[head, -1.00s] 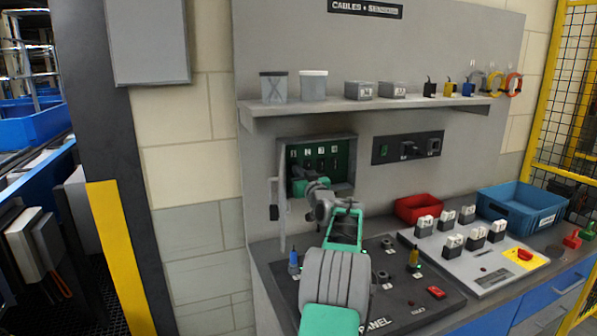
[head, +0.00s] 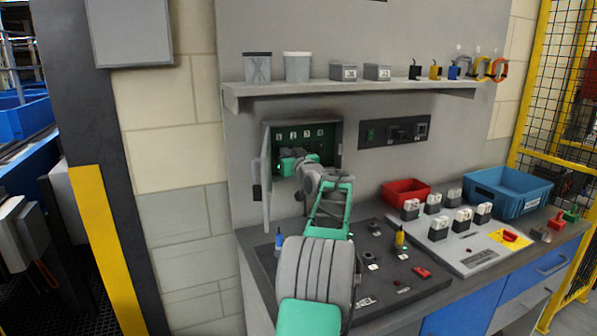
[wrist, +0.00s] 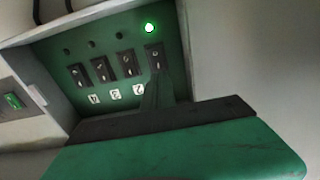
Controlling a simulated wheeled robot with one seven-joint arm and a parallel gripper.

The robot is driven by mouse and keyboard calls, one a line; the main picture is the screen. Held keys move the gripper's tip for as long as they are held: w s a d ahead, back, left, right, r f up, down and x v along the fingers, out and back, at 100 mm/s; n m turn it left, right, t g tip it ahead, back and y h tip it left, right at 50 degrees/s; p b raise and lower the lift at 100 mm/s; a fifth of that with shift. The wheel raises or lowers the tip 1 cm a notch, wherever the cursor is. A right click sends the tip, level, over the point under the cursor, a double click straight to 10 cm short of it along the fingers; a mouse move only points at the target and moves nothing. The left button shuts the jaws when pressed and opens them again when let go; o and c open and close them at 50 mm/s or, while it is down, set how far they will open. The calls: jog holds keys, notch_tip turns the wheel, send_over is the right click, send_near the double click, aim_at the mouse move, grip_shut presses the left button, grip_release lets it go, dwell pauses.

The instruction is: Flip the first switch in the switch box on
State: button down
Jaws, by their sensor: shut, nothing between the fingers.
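The switch box (head: 338,140) is set in the wall panel, with its door (head: 265,185) open at the left. In the wrist view its green face (wrist: 112,52) appears upside down. The black switches stand in a row with white number labels 2, 3 and 4. The first switch (wrist: 154,55) is rightmost there, and its label is hidden. The green lamp (wrist: 150,28) beside it is lit; the other lamps are dark. My gripper (head: 285,158) is shut and empty at the box's left part. Its fingertips (wrist: 158,92) are at the first switch's edge; contact is unclear.
A shelf (head: 350,90) with tubs and small boxes runs above the box. A black panel (head: 394,131) is on the wall at right. Below, the bench holds a control panel (head: 350,290), a red bin (head: 405,191) and a blue bin (head: 508,190).

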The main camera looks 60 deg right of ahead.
jog(key=b+v, duration=0.1)
jog(key=v, duration=0.9)
jog(key=shift+s+r, duration=0.35)
jog(key=shift+r, duration=0.2)
